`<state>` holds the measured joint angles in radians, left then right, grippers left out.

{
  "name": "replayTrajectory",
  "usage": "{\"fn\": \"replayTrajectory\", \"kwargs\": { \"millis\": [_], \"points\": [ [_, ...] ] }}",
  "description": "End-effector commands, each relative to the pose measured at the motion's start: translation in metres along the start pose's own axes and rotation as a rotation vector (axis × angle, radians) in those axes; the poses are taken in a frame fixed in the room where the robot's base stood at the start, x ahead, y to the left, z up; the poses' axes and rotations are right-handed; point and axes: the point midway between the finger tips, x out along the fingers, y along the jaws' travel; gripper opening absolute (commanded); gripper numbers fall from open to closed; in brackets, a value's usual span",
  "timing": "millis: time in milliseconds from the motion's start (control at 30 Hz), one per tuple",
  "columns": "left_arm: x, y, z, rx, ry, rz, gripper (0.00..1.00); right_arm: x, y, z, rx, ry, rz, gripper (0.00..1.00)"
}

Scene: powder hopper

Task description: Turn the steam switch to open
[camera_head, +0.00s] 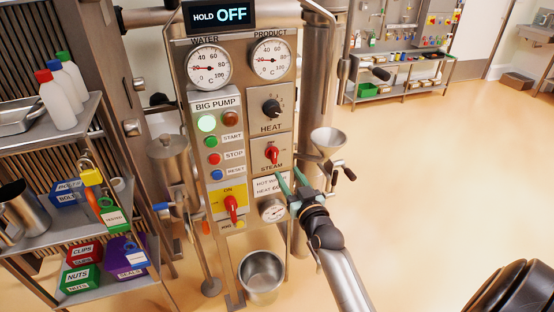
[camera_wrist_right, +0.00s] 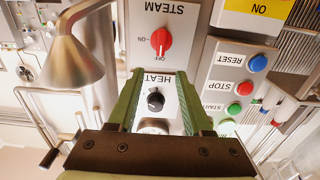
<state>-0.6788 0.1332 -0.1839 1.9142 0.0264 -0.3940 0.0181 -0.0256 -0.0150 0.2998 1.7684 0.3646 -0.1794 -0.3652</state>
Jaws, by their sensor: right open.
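The steam switch is a red rotary knob (camera_head: 272,154) on a grey plate above the STEAM label. It also shows in the right wrist view as a red knob (camera_wrist_right: 161,41), upside down, with OFF and ON marks beside it. Its pointer seems to line up with OFF. My right gripper (camera_head: 289,178) is open and empty, with green fingers, just below and in front of the knob. In the wrist view the fingers (camera_wrist_right: 160,80) stand apart, and the knob lies beyond their tips, untouched. My left gripper is not in view.
The black HEAT knob (camera_head: 271,108) sits above the steam switch. The START, STOP and RESET buttons and a red ON switch (camera_head: 231,207) are to the left. A metal funnel (camera_head: 328,142) stands close to the right. A bucket (camera_head: 261,276) is below on the floor.

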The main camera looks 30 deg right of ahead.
Motion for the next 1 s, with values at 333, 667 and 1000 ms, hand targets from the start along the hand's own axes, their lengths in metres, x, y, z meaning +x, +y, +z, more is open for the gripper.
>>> {"fn": "replayTrajectory", "kwargs": {
  "millis": [333,667,1000],
  "points": [
    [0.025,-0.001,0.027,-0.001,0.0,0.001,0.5,0.059,0.0,0.004,0.0,0.002,0.0,0.5],
    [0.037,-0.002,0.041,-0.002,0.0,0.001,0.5,0.093,0.0,0.002,-0.002,0.0,0.0,0.5],
    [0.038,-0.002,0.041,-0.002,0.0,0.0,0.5,0.098,0.0,0.001,-0.002,-0.002,0.0,0.5]
  ]
}}
